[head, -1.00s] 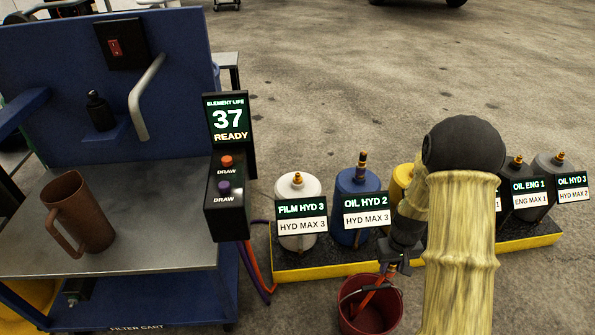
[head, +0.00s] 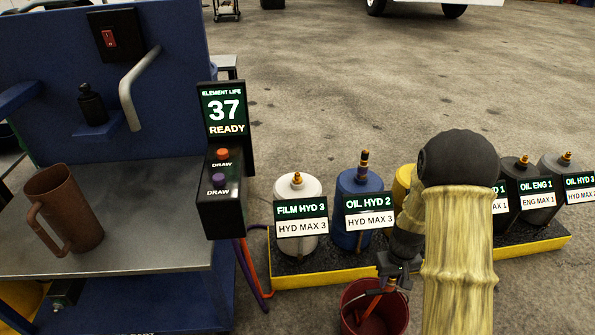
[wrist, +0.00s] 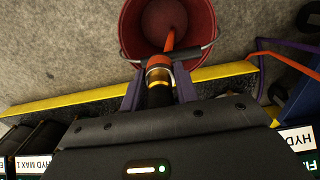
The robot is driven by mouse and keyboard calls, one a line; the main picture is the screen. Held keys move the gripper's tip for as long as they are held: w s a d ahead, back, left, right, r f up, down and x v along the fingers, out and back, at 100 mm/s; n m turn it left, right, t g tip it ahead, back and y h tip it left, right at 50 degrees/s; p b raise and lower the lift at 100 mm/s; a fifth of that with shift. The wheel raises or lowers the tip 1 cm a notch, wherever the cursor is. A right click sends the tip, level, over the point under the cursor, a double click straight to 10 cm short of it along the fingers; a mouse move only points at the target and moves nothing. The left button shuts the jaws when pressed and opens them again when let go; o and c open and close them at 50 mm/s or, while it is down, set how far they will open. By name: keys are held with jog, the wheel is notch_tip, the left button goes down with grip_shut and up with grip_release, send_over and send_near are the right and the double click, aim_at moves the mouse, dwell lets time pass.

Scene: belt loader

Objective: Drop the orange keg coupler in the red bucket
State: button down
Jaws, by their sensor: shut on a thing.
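My gripper (wrist: 158,90) is shut on the orange keg coupler (wrist: 160,72), a short dark and brass-coloured fitting with an orange end. An orange hose runs from it toward the red bucket (wrist: 208,22). In the wrist view the coupler points at the bucket's near rim and handle, and the bucket's opening lies beyond it. In the head view my gripper (head: 392,276) hangs low at the bucket's (head: 350,293) back rim, with the orange piece slanting across the opening. The coupler's exact height over the bucket is hard to tell.
Several labelled kegs, including a white one (head: 298,190) and a blue one (head: 352,182), stand on a yellow-edged tray (head: 300,283) behind the bucket. A blue filter cart with a brown jug (head: 70,212) is at the left. Purple and orange hoses hang beside it.

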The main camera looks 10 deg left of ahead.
jog(key=c, duration=1)
grip_release()
jog(key=shift+d, duration=0.1)
jog(key=shift+o, duration=0.2)
jog(key=shift+r, duration=0.1)
notch_tip(320, 180, up, 17)
jog(key=p, duration=0.8)
jog(key=shift+p, duration=0.35)
jog(key=shift+r, duration=0.1)
